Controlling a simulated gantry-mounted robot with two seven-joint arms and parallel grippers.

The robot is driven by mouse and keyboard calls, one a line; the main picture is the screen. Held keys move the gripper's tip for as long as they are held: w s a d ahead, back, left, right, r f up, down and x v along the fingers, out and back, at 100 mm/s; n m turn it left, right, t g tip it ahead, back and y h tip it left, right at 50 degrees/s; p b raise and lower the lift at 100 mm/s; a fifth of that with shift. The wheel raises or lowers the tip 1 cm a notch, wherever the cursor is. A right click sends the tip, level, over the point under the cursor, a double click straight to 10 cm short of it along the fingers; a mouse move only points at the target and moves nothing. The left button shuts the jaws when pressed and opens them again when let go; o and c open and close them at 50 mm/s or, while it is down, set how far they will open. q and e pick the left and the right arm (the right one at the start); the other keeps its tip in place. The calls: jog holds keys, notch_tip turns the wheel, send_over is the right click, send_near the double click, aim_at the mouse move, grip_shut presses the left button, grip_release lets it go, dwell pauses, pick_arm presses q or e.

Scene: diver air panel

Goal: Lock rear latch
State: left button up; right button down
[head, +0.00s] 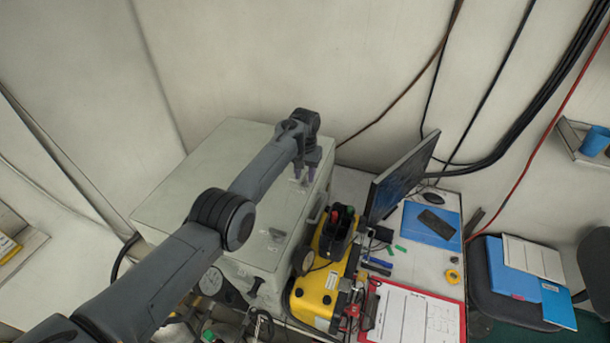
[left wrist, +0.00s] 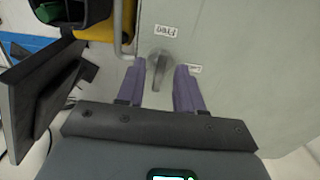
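A large pale grey-green cabinet (head: 205,165) stands against the wall. The rear latch, a small grey turn handle (left wrist: 158,66), is on its surface with a label reading FREE (left wrist: 165,31) beside it. A second label (left wrist: 195,69) is partly hidden by a finger. My left gripper (head: 307,172) reaches down over the rear part of the cabinet. In the left wrist view its two fingers (left wrist: 160,68) are open, one on each side of the latch handle, with gaps showing. I cannot tell how deep they reach. My right gripper is in neither view.
Another latch (head: 276,234) sits nearer the front of the cabinet. A yellow-and-black unit (head: 318,292) and a monitor (head: 400,178) stand close on the right. A red clipboard (head: 370,325) and a blue folder (head: 430,224) lie on the desk.

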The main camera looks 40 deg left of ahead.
pick_arm(q)
jog(key=shift+c, duration=0.3)
grip_shut()
